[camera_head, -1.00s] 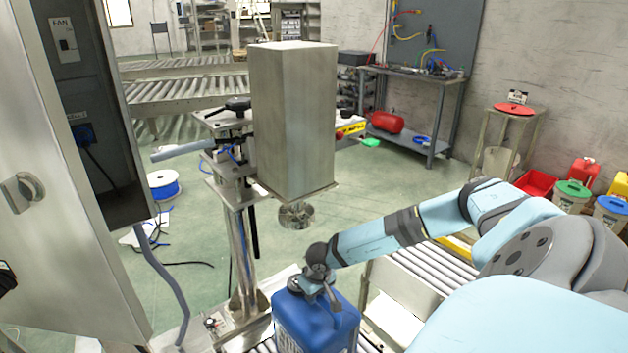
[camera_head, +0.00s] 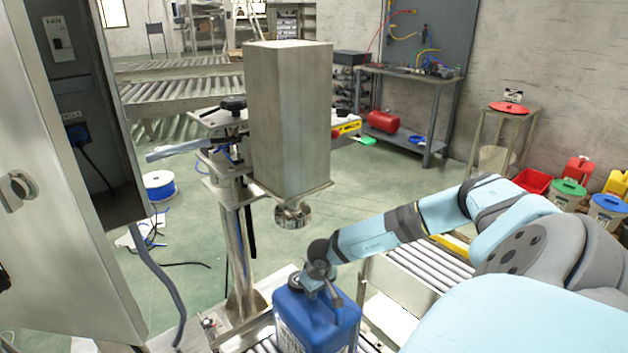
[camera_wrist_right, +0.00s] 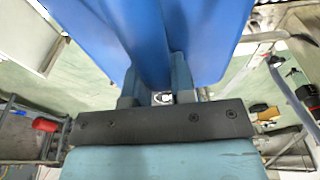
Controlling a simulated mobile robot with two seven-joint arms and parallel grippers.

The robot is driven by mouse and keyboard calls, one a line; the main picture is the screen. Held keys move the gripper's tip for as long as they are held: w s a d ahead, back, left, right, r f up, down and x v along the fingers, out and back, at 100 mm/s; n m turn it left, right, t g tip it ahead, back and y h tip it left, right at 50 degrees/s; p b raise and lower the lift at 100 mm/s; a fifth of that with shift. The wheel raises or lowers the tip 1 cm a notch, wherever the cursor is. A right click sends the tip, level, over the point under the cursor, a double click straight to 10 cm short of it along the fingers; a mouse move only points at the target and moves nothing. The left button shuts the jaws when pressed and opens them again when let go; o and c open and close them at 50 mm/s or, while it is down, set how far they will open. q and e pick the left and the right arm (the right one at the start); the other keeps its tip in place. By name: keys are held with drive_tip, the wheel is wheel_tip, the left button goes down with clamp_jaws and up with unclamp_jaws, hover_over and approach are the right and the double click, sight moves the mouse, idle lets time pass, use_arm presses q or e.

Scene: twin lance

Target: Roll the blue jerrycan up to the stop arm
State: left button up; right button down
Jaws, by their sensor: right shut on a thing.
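The blue jerrycan (camera_head: 318,322) stands upright on the roller conveyor at the bottom middle of the head view, its lower part cut off by the frame edge. My right gripper (camera_head: 322,280) is at the top of the jerrycan, shut on its handle. In the right wrist view the blue jerrycan (camera_wrist_right: 160,30) fills the upper middle, and the gripper fingers (camera_wrist_right: 155,88) close on both sides of its handle. I cannot make out the stop arm for certain. My left gripper is not in view.
A steel capping machine (camera_head: 290,120) with a round head (camera_head: 292,215) stands just behind the jerrycan. An open electrical cabinet (camera_head: 60,200) is at left. Conveyor rollers (camera_head: 405,262) run behind my right arm. A blue hose reel (camera_head: 161,186) lies on the floor.

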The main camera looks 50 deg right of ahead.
drive_tip(key=shift+s+d+f, duration=0.25)
drive_tip(key=shift+s+f, duration=0.05)
idle(0.4)
drive_tip(key=c, duration=0.5)
unclamp_jaws()
drive_tip(key=shift+w+d, duration=0.1)
drive_tip(key=shift+d, duration=0.05)
drive_tip(key=shift+c, duration=0.2)
drive_tip(key=shift+o, duration=0.3)
drive_tip(key=shift+r, duration=0.1)
drive_tip(key=shift+w, duration=0.1)
drive_tip(key=o, duration=0.5)
